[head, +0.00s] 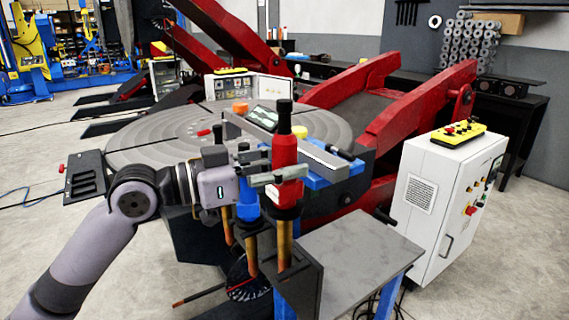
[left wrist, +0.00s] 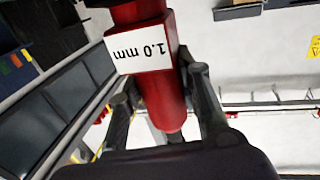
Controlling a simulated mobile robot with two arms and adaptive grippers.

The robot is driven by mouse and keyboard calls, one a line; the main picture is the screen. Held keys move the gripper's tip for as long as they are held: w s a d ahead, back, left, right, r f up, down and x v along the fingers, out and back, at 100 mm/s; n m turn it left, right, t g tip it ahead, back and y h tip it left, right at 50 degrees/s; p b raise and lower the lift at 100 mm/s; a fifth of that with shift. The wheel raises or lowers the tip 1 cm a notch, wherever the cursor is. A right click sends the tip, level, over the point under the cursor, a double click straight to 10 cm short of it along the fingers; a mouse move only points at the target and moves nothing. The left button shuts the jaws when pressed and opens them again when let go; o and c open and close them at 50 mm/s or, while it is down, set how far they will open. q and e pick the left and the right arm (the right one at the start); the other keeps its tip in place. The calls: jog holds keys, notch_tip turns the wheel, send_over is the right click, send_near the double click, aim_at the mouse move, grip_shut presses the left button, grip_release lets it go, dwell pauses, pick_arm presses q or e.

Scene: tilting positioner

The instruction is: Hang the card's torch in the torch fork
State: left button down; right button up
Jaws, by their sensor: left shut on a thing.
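My left gripper (head: 272,179) is shut on a red torch (head: 284,152), which stands upright with a black top and a copper-coloured lower tube. In the left wrist view my left gripper (left wrist: 163,100) has its fingers on either side of the red torch (left wrist: 158,88), whose label reads "1.0 mm". A blue torch (head: 247,200) is just left of it, and a dark-topped torch (head: 216,157) stands further left, partly hidden by my gripper. I cannot tell whether the red torch still touches its holder. A small dark card-like panel (head: 263,118) lies by the turntable, unreadable. I cannot make out the torch fork.
The round grey turntable (head: 150,137) lies behind my arm, with red tilting arms (head: 375,112) beyond. A grey side table (head: 352,258) is at the front right. A white control cabinet (head: 440,200) with a yellow pendant (head: 458,132) stands to the right.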

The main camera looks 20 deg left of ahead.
aim_at(275, 206)
pick_arm(q)
jog(key=shift+f+b, duration=2.75)
jog(key=shift+f, duration=0.65)
jog(key=shift+s+b+v, duration=0.2)
jog(key=shift+b+v, duration=0.8)
jog(key=shift+v, duration=0.4)
jog(key=s+a+b, duration=0.1)
jog(key=s+b, duration=0.1)
jog(key=b, duration=0.1)
jog(key=shift+s+a+f, duration=0.15)
jog(key=shift+s+a, duration=0.2)
jog(key=shift+s+a+b, duration=0.2)
jog(key=shift+b, duration=0.1)
jog(key=s+a+b, duration=0.1)
jog(key=b, duration=0.1)
jog(key=s+a+b, duration=0.1)
jog(key=s+b, duration=0.1)
jog(key=shift+s+a, duration=0.25)
jog(key=shift+a, duration=0.05)
jog(key=shift+r, duration=0.25)
